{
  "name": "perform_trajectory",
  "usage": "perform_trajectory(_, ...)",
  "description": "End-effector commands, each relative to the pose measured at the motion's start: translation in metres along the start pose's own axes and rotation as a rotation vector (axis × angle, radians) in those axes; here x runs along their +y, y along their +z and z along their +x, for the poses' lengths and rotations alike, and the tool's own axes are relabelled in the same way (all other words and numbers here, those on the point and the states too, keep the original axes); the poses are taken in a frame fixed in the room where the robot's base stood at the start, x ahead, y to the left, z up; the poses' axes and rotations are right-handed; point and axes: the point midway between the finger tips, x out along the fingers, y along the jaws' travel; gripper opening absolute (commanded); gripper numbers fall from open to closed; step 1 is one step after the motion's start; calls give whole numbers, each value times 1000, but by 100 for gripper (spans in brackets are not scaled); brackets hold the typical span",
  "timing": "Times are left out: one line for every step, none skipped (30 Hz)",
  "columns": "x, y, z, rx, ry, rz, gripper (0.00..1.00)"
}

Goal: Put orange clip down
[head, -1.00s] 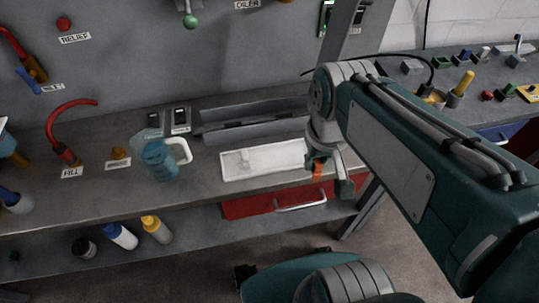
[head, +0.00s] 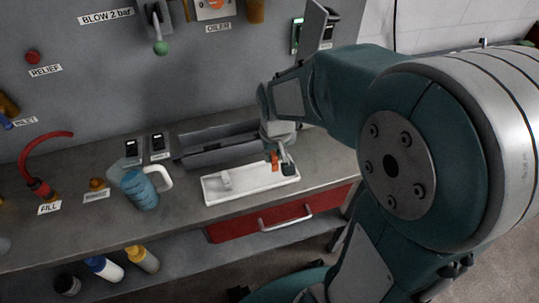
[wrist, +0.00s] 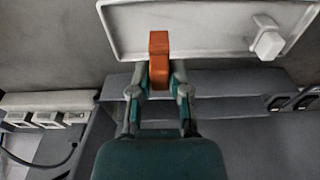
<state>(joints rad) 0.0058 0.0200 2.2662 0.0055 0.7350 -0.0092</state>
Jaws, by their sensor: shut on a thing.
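The orange clip (wrist: 159,58) is between the fingertips of my gripper (wrist: 159,75) in the wrist view. My gripper is shut on it. In the head view the clip (head: 275,160) shows as a small orange piece at my gripper (head: 280,158), over the right part of the white tray (head: 240,190). The tray (wrist: 200,52) also spans the top of the wrist view, behind the clip. I cannot tell whether the clip touches the tray.
A small white block (head: 226,180) lies in the tray's left part. A grey trough (head: 215,150) stands behind the tray. A blue jug (head: 140,190) is to the left. A red drawer (head: 275,212) with a handle is below the bench top. The tray's middle is clear.

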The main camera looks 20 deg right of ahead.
Motion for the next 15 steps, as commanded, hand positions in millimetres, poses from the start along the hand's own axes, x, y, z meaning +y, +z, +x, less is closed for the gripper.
perform_trajectory(0, -2, 3, -1, 0, 0, 0)
perform_trajectory(-1, -3, 5, -2, 0, 0, 0)
perform_trajectory(-1, -5, 8, -1, 1, 0, 0)
perform_trajectory(-1, -6, 12, -2, 1, 0, 0)
perform_trajectory(-1, -6, 17, -5, 1, 0, 0)
perform_trajectory(-1, -4, 23, -4, 1, 0, 0)
perform_trajectory(-1, -4, 28, -5, 1, 0, 0)
perform_trajectory(-1, -3, 32, -4, 1, 0, 0)
perform_trajectory(-1, -3, 36, -4, 1, 0, 0)
perform_trajectory(-1, -3, 38, -2, 1, 0, 0)
perform_trajectory(-1, -3, 40, -1, 1, 0, 0)
perform_trajectory(-1, -3, 41, 0, 1, 0, 0)
perform_trajectory(-1, -3, 41, 0, 1, 0, 0)
perform_trajectory(-1, -3, 41, 0, 1, 0, 0)
perform_trajectory(-1, -3, 40, 1, 1, 0, 0)
